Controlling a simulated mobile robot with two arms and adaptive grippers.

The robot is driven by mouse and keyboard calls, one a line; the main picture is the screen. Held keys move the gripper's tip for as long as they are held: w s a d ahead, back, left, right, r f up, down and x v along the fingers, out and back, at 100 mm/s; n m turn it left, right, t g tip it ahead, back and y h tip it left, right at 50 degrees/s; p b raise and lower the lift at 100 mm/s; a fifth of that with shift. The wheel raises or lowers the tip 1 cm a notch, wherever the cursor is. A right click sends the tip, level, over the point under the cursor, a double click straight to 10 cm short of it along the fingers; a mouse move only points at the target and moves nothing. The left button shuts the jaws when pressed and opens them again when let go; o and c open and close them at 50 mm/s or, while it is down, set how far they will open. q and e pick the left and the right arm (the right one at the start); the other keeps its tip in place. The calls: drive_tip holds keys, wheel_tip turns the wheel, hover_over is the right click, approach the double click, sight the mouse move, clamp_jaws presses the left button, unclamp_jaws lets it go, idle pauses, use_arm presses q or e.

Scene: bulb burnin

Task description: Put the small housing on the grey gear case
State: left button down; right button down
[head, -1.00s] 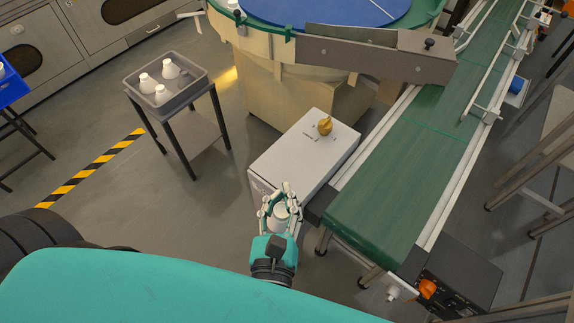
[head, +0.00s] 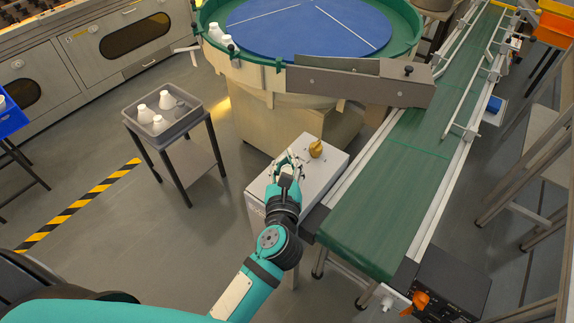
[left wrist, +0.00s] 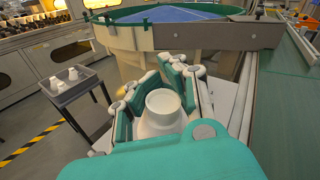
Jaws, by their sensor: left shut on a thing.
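My left gripper (head: 288,167) is shut on a white small housing (left wrist: 161,106), a round piece with a wide rim facing the wrist camera. In the head view the housing shows only small between the fingers. The grey gear case (head: 322,182) is a light grey box beside the conveyor, with a yellow-gold knob (head: 316,149) on top. The gripper appears over the left part of its top; I cannot tell whether the housing touches it. The fingers and arm hide part of the case. My right gripper is not in view.
A green conveyor (head: 385,210) runs right of the case. The round feeder (head: 210,50) with a blue disc stands behind it. A grey tray (head: 186,125) with several white housings stands on a stand at left. Floor is free between stand and case.

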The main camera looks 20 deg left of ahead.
sight(287, 169)
use_arm(q)
drive_tip(key=shift+w+a, duration=0.15)
drive_tip(key=shift+w, duration=0.25)
wheel_tip(287, 169, down, 3)
drive_tip(key=shift+r+b, duration=0.1)
drive_tip(key=shift+b, duration=0.25)
drive_tip(key=shift+f, duration=0.45)
drive_tip(key=c, duration=2)
unclamp_jaws()
drive_tip(key=o, duration=1)
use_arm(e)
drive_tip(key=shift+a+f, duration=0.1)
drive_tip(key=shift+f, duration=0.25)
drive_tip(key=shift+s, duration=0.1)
